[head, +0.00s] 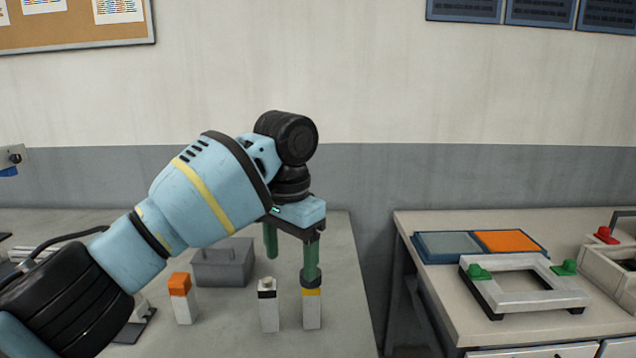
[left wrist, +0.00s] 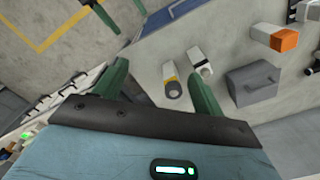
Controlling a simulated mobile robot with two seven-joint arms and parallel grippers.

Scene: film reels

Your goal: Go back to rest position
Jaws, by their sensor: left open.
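My left gripper (head: 291,258) is open and empty above the right part of the left table (head: 345,290). Its two green fingers point down and also show in the left wrist view (left wrist: 159,82). One finger overlaps the top of a white block with a yellow and dark band (head: 312,310) in the head view. In the left wrist view that block (left wrist: 173,88) stands between the fingers, with no clear contact. A white block with a black top (head: 268,310) stands beside it. Two green finger-like pieces at the top of the left wrist view may be my right gripper (left wrist: 122,12).
A white block with an orange top (head: 182,300) and a grey lidded box (head: 222,265) stand on the left table. The right table (head: 440,290), across a gap, holds a blue tray with an orange panel (head: 508,241) and a white frame with green knobs (head: 480,291).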

